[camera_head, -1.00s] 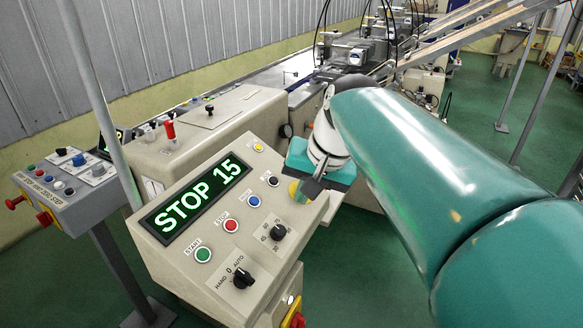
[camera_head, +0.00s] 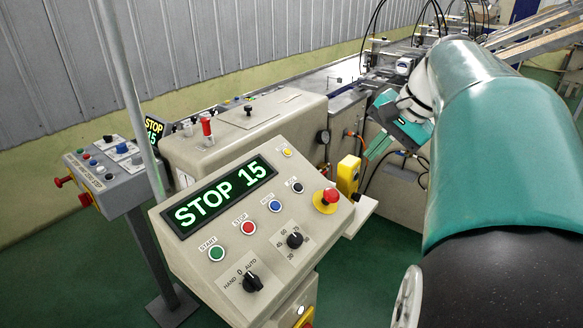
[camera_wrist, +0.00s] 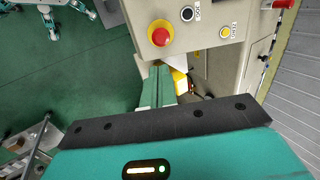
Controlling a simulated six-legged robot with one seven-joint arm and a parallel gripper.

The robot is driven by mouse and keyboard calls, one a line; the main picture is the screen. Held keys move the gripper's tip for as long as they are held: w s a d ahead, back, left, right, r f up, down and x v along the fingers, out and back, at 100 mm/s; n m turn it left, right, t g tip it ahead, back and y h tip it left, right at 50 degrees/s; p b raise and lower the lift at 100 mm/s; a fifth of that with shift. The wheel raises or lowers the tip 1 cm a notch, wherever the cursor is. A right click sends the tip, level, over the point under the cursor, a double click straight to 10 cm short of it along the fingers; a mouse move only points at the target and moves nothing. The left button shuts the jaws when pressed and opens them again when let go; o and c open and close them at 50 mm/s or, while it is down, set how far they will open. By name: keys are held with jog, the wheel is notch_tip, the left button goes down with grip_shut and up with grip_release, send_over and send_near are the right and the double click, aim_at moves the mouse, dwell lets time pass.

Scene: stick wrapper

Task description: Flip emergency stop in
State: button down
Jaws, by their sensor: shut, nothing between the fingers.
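The emergency stop is a red mushroom button on a yellow base (camera_head: 327,200), at the right edge of the sloped beige control panel (camera_head: 185,262). The wrist view shows it from above (camera_wrist: 160,35), uncovered. Whether it is pressed in or out I cannot tell. My gripper (camera_head: 374,150) is to the right of and beyond the button, apart from it. In the wrist view my green fingers (camera_wrist: 159,72) are together with nothing between them, just below the button in the picture.
A yellow box (camera_head: 347,175) is on the console's right side, close to my fingers. The panel display (camera_head: 221,197) reads STOP 15. A second grey control box (camera_head: 105,172) stands at left beside a pole (camera_head: 127,80). Green floor is open at right front.

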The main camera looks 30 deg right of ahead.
send_near(333, 194)
jog(key=x, duration=0.6)
jog(key=shift+w+f, duration=0.15)
jog(key=shift+f, duration=0.2)
